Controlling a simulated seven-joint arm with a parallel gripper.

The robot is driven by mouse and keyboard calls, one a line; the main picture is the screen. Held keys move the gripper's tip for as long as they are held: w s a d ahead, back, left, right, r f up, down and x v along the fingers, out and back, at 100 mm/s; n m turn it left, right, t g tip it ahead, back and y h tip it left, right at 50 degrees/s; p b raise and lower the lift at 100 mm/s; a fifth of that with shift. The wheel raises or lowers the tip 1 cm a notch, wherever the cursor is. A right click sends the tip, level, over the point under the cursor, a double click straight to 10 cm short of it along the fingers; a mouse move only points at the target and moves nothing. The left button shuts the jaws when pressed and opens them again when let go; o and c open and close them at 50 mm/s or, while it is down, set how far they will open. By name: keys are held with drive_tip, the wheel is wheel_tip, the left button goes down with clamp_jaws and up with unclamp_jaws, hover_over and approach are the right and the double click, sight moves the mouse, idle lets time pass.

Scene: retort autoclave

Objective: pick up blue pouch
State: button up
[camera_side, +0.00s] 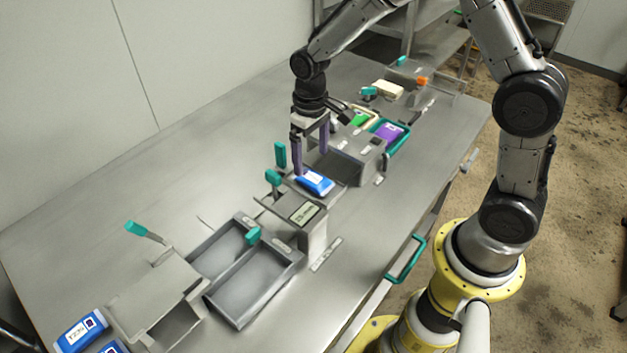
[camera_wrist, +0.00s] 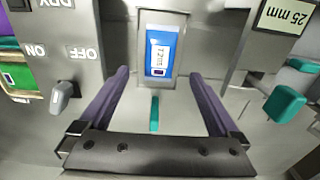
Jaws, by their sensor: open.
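A blue pouch (camera_side: 314,182) with a white label lies on a grey metal plate in the middle of the bench in the side view. In the wrist view the blue pouch (camera_wrist: 161,52) lies flat on that plate, ahead of the fingertips. My gripper (camera_side: 310,160) is open and empty, its purple fingers pointing down just behind and above the pouch. In the wrist view my gripper (camera_wrist: 160,75) has its fingers spread wider than the pouch, which is not between the pads as far as I can see. Other blue pouches (camera_side: 80,332) lie at the lower left.
A grey box with ON, OFF and DRY markings (camera_wrist: 65,45) is left in the wrist view. A 25 mm label (camera_wrist: 284,16) is at the right. Teal handles (camera_side: 280,154) stand close to the gripper. Two empty grey trays (camera_side: 243,322), and purple and green packs (camera_side: 389,132), are on the bench.

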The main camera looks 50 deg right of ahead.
sight(314, 177)
drive_tip(key=shift+s+f, duration=0.2)
drive_tip(key=shift+f, duration=1.4)
drive_tip(key=shift+s+f, duration=0.15)
drive_tip(key=shift+f, duration=1.4)
drive_tip(key=c, duration=1.5)
drive_tip(key=shift+o, duration=0.2)
drive_tip(key=shift+r, duration=0.15)
